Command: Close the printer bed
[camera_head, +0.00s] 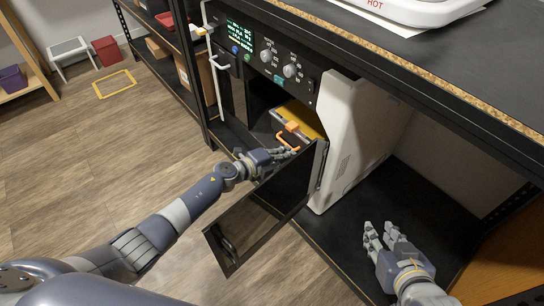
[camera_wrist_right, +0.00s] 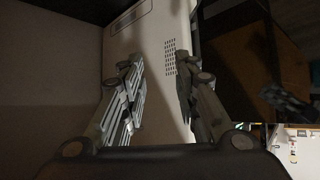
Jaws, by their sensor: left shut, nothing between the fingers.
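The printer (camera_head: 352,132) stands under the bench, with a white side panel and a black front with a screen and knobs. Its dark door (camera_head: 262,222) hangs open towards me. The printer bed (camera_head: 300,118), yellowish with an orange handle (camera_head: 288,140), shows inside the opening. My left gripper (camera_head: 290,153) is shut and empty, at the opening just below the handle; I cannot tell if it touches it. My right gripper (camera_head: 380,233) is open and empty, right of the printer above the black shelf. In the right wrist view the white side panel (camera_wrist_right: 158,50) shows between its fingers (camera_wrist_right: 158,90).
The black bench top (camera_head: 440,70) overhangs the printer. The black lower shelf (camera_head: 400,195) is clear right of it. A dark shelving rack (camera_head: 160,50) stands left. A white stool (camera_head: 68,48), red bin (camera_head: 106,48) and yellow frame (camera_head: 114,84) are on the open wood floor.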

